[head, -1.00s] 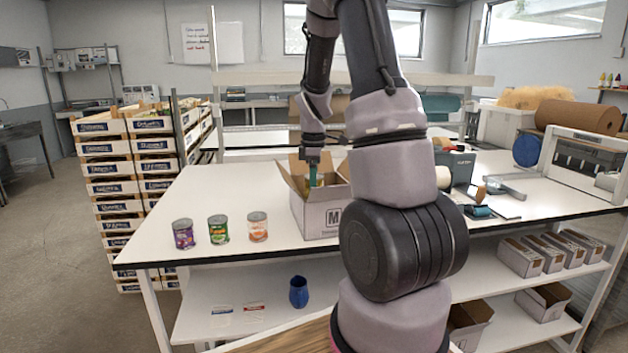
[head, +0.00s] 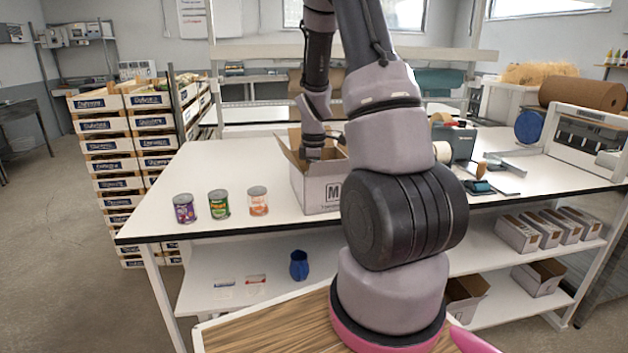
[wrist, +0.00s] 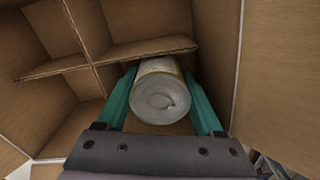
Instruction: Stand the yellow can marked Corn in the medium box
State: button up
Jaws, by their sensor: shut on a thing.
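The medium box (head: 318,193), a brown carton with an M on its white front, stands open on the white table. My gripper (wrist: 162,100) is inside it, shut on a can (wrist: 160,92). In the wrist view the can's silver lid faces the camera, and a pale yellowish side shows beyond it. The can's label cannot be read. Cardboard dividers (wrist: 105,52) split the box into compartments, and the can is in the one at the near right of the wrist view. Whether its base touches the box floor is hidden. In the head view the box walls hide the fingers and can.
Three cans stand in a row left of the box: purple (head: 184,208), green (head: 219,204) and orange (head: 258,201). A tape dispenser (head: 453,140) stands to the right.

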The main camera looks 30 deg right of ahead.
jog(key=shift+f, duration=0.15)
jog(key=o, duration=1.5)
jog(key=shift+o, duration=0.2)
notch_tip(320, 180, up, 16)
dwell(0.4)
dwell(0.4)
